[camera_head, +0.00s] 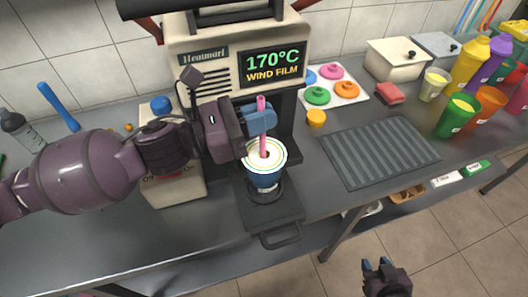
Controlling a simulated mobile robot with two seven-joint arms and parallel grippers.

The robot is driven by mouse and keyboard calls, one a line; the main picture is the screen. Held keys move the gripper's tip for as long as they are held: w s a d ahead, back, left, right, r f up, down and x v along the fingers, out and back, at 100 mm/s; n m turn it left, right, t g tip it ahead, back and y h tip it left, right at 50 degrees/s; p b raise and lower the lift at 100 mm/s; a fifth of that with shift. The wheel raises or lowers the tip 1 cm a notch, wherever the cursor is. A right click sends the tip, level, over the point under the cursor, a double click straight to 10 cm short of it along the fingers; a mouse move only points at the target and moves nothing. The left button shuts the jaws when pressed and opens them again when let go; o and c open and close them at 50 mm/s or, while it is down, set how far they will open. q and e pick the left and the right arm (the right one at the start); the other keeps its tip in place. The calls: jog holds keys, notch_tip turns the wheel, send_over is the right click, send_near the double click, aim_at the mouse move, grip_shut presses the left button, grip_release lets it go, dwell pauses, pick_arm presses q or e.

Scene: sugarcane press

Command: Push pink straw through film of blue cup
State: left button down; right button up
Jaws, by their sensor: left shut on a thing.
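The blue cup (264,179) stands upright in the holder of the film sealing machine, with a pale film (252,156) over its top. My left gripper (260,119) is above the cup, shut on the pink straw (263,143). The straw is near upright, and its top shows above the fingers. Its lower end meets a dark spot at the middle of the film; I cannot tell how far it passes through. My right gripper (375,265) is low at the bottom right, away from the counter, open and empty.
The sealing machine (205,50) stands close behind the cup, its tray handle (281,238) in front. A grey ribbed mat (379,152) lies bare to the right. Colourful cups, including an orange one (487,101), stand at the far right. The left front counter is clear.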

pick_arm(q)
notch_tip(320, 180, down, 2)
jog(key=shift+f+b, duration=0.25)
jog(key=shift+b, duration=0.25)
pick_arm(e)
jog(key=shift+f, duration=0.65)
jog(key=shift+w+a, duration=0.1)
jog(key=shift+w, duration=0.05)
jog(key=shift+r, duration=0.1)
pick_arm(q)
jog(key=c, duration=1.2)
grip_release()
pick_arm(e)
jog(key=shift+s+f, duration=0.4)
jog(key=shift+s, duration=0.2)
jog(key=shift+w+r, duration=0.1)
jog(key=shift+w, duration=0.05)
